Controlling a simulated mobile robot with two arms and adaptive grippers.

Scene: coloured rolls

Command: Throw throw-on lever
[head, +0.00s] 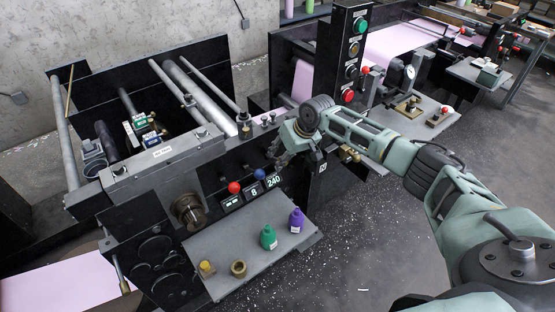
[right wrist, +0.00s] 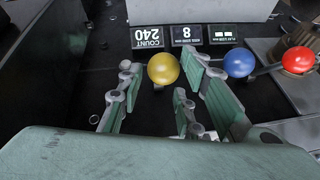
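Three ball-topped levers stand in a row on the black machine front: red (head: 234,187), blue (head: 259,174) and yellow. The frames do not show which is the throw-on lever. In the right wrist view the yellow ball (right wrist: 163,69) shows between the fingertips of my right gripper (right wrist: 158,86), with the blue ball (right wrist: 239,62) and red ball (right wrist: 299,60) to its right. The fingers are spread, with a gap at the ball's left side. In the head view my right gripper (head: 283,150) is at the machine front and hides the yellow ball. My left gripper is not in view.
Small displays (head: 252,191) sit beside the levers. A button column (head: 350,50) stands behind my right arm. Open floor lies to the right of the shelf.

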